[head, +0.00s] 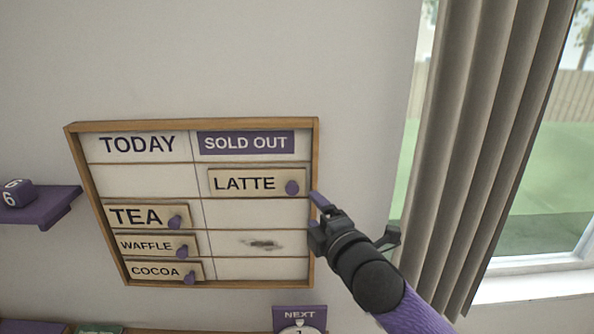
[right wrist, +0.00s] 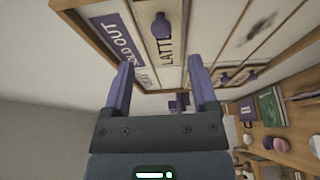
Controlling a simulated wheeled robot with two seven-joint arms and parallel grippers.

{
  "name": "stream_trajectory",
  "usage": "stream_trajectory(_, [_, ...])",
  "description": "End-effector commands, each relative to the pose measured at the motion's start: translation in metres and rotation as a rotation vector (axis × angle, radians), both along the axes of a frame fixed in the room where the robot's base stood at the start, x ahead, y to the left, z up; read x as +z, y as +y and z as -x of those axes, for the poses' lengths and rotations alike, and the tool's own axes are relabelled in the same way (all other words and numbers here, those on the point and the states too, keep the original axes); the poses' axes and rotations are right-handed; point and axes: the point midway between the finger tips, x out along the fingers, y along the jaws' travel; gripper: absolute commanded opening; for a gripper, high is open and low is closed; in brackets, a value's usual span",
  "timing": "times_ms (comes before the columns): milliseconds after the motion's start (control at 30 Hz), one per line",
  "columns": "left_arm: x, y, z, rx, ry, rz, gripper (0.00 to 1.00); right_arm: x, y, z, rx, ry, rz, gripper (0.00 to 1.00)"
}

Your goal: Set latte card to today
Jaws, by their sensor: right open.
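The latte card (head: 245,182) sits in the top row of the SOLD OUT column, with a purple knob (head: 291,188) at its right end. It also shows in the right wrist view (right wrist: 168,42), ahead of the fingers. The menu board (head: 317,230) hangs on the wall; its TODAY column (head: 137,145) is on the left. The TODAY slot in the latte row (head: 140,177) is empty. My right gripper (head: 314,212) is at the board's right edge, just right of and below the latte knob. In the right wrist view its fingers (right wrist: 161,85) are apart with nothing between them. My left gripper is not in view.
Tea (head: 140,215), waffle (head: 148,246) and cocoa (head: 155,271) cards fill the TODAY rows below. A dark smudge (head: 262,244) marks the waffle row's right slot. A purple shelf (head: 40,204) stands left; a curtain (head: 470,150) hangs right. Wall above the board is clear.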

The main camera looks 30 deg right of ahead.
Motion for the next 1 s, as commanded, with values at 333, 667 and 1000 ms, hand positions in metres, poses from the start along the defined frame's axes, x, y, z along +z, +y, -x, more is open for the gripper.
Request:
stream_trajectory(333, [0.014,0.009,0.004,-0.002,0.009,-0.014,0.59,0.000,-0.004,-0.075,-0.001,0.002,-0.005,0.75])
stream_trajectory(667, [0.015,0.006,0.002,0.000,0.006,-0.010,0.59,-0.003,-0.005,-0.093,0.001,0.003,-0.003,0.75])
stream_trajectory(1000, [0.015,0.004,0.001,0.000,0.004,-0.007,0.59,-0.003,-0.005,-0.093,0.000,0.003,-0.003,0.30])
